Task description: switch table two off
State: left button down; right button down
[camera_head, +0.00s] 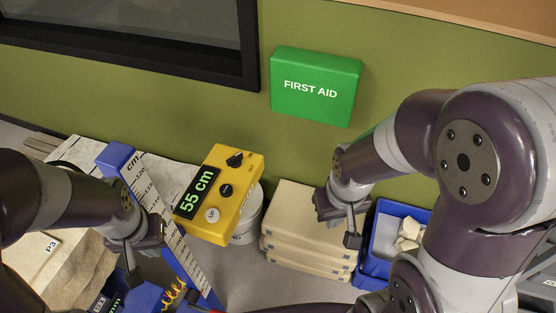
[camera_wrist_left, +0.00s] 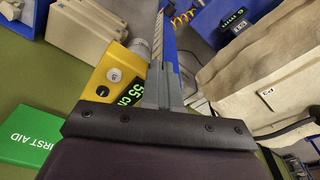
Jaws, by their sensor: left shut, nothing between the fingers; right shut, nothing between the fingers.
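A yellow control box (camera_head: 246,170) with a green "55 cm" readout (camera_head: 196,193) stands by the wall, centre left. It carries a black rotary knob (camera_head: 235,159), a black round button (camera_head: 226,191) and a pale "UP" button (camera_head: 212,215). The knob's setting is too small to read. The box (camera_wrist_left: 87,91) also shows in the left wrist view, partly behind my gripper. My left gripper (camera_head: 131,268) is shut and empty, left of the box and apart from it; its fingers (camera_wrist_left: 161,82) show in the wrist view. My right gripper (camera_head: 352,238) is shut and empty, right of the box.
A blue post with a white cm scale (camera_head: 150,195) stands between my left gripper and the yellow box. Stacked beige slabs (camera_head: 290,240) and a blue bin (camera_head: 382,236) with pale pieces lie to the right. A green first aid box (camera_head: 315,88) hangs on the wall.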

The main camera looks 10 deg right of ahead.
aim_at(235, 161)
jog(key=i+l+z, duration=0.1)
jog(key=z, duration=0.35)
jog(key=i+z, duration=0.4)
jog(key=k+l, duration=0.05)
jog(key=k, duration=0.05)
